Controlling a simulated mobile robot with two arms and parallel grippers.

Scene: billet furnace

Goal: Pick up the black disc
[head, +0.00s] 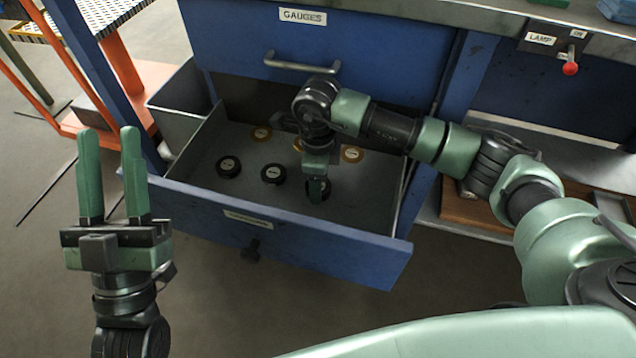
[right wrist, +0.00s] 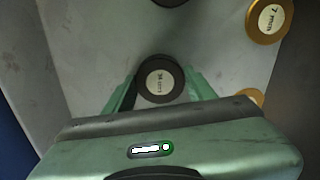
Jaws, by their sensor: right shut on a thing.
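Several black discs with pale labels lie in the open blue drawer: one at the left (head: 228,166) and one in the middle (head: 272,173). A third black disc (head: 318,189) is at my right gripper (head: 317,182), which reaches down into the drawer. In the right wrist view this labelled black disc (right wrist: 160,78) sits between the two green fingers, and the gripper is shut on it. I cannot tell whether it still touches the drawer floor. My left gripper (head: 109,145) is open and empty, fingers up, left of the drawer.
The drawer walls surround my right gripper. A closed drawer labelled GAUGES (head: 370,45) is above. A lamp switch (head: 570,68) is at the right.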

